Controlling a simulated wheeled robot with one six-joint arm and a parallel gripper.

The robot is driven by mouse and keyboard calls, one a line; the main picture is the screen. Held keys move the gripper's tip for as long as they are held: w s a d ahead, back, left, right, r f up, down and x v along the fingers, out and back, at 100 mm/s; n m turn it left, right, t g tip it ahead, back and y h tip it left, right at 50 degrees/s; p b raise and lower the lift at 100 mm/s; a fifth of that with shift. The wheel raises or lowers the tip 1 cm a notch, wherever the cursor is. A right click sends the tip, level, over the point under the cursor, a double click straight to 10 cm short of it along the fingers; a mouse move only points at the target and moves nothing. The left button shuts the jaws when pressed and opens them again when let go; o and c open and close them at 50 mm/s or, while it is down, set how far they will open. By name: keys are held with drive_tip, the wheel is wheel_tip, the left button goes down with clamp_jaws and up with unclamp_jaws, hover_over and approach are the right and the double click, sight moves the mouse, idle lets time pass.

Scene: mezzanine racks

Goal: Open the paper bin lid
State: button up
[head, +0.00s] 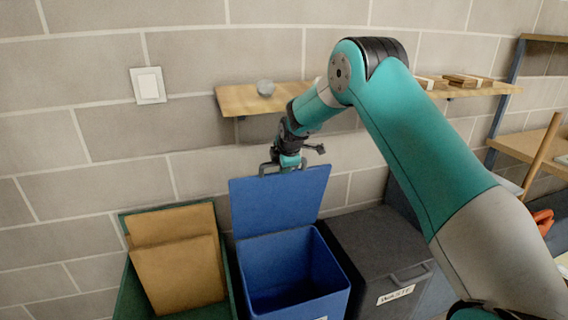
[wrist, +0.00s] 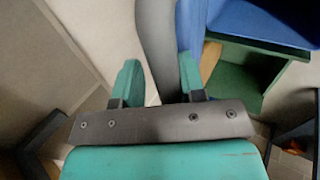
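The blue bin (head: 262,253) stands between the green bin and the dark waste bin; its front label is cut off, so I cannot read it. Its blue lid (head: 280,205) stands raised, nearly upright, at the back of the bin, and the bin's mouth is open. A dark handle (head: 266,168) sits at the lid's top edge. My gripper (head: 290,164) is at that handle. In the wrist view, my gripper's fingers (wrist: 160,82) lie on both sides of the dark handle bar (wrist: 158,40) and appear closed on it. The blue lid also shows there (wrist: 250,22).
A green bin (head: 126,285) with cardboard (head: 178,268) is at left. A dark bin (head: 375,250) labelled WASTE is at right, lid down.

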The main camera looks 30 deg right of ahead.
drive_tip(key=shift+s+d+f, duration=0.15)
drive_tip(key=shift+s+f, duration=0.2)
drive_tip(key=shift+f, duration=0.2)
drive_tip(key=w+b+v, duration=0.1)
drive_tip(key=v, duration=0.7)
drive_tip(key=shift+r+b, duration=0.3)
drive_tip(key=shift+b, duration=0.1)
drive_tip(key=shift+c, duration=0.2)
